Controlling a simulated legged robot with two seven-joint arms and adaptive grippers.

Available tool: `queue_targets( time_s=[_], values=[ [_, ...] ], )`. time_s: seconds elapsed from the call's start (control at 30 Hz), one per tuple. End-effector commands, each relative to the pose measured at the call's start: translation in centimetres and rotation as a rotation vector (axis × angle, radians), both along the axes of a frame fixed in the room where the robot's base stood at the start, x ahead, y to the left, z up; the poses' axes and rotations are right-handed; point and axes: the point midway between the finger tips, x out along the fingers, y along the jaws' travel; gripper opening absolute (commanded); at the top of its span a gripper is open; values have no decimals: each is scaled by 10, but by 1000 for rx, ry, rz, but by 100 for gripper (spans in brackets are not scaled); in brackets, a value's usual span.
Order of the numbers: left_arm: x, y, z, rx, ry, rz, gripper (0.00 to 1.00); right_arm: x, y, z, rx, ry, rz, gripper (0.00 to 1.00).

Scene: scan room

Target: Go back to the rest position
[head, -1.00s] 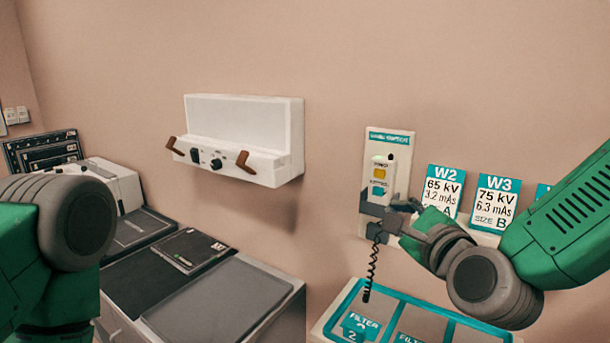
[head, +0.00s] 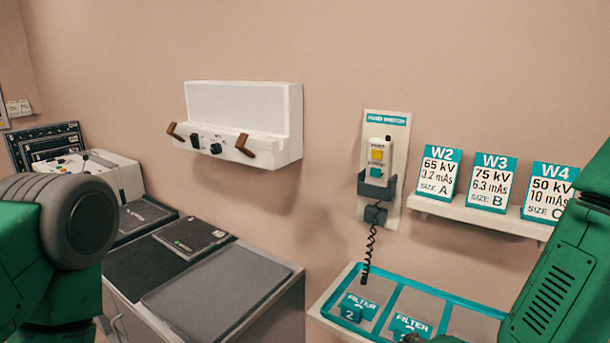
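My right arm comes in at the lower right edge, drawn back from the wall. Its gripper is not clearly visible; only a small dark part shows at the bottom edge. My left arm shows at the left edge as a green link and a grey joint, and its gripper is out of the picture. The hand switch (head: 377,155) with yellow and green buttons sits upright in its dark holder (head: 376,188) on the wall plate. Its coiled cord (head: 369,255) hangs below. No gripper touches it.
A teal-edged tray (head: 342,283) with filter labels stands below the hand switch. Cards W2 (head: 439,172), W3 (head: 494,182) and W4 (head: 549,190) stand on a wall shelf (head: 470,214). A white wall unit (head: 244,108) with brown handles hangs above a grey cabinet (head: 217,295).

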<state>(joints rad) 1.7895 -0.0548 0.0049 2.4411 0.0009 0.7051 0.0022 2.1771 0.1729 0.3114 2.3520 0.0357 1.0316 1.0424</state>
Motion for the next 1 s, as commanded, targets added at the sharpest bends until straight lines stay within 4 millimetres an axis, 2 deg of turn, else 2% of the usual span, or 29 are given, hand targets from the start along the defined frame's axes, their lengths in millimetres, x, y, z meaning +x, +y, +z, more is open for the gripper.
queue_targets(
  time_s=[0.03, 0.1, 0.17, 0.2, 0.3, 0.4, 0.5, 0.6, 0.7, 1.0],
  values=[
    [0, 0, -10, 0, 0, 0, 0, -23, -6, -41, -107, 66, 79, 0],
    [0, 0, -17, 0, 0, 0, 0, -56, -17, -84, -252, 148, 207, 0],
    [0, 0, -23, 0, 0, 0, 0, -86, -26, -118, -370, 219, 328, 0],
    [0, 0, -27, 0, 0, 0, 0, -107, -34, -139, -443, 266, 414, 0],
    [0, 0, -37, 0, 0, 0, 0, -159, -55, -182, -599, 377, 638, 0],
    [0, 0, -44, 0, 0, 0, 0, -204, -74, -211, -705, 465, 846, 0],
    [0, 0, -49, 0, 0, 0, 0, -237, -90, -227, -767, 524, 1008, 0],
    [0, 0, -51, 0, 0, 0, 0, -255, -98, -234, -798, 554, 1103, 0],
    [0, 0, -51, 0, 0, 0, 0, -261, -102, -236, -806, 563, 1139, 0],
    [0, 0, -50, 0, 0, 0, 0, -260, -100, -234, -809, 562, 1137, 0]
  ],
)
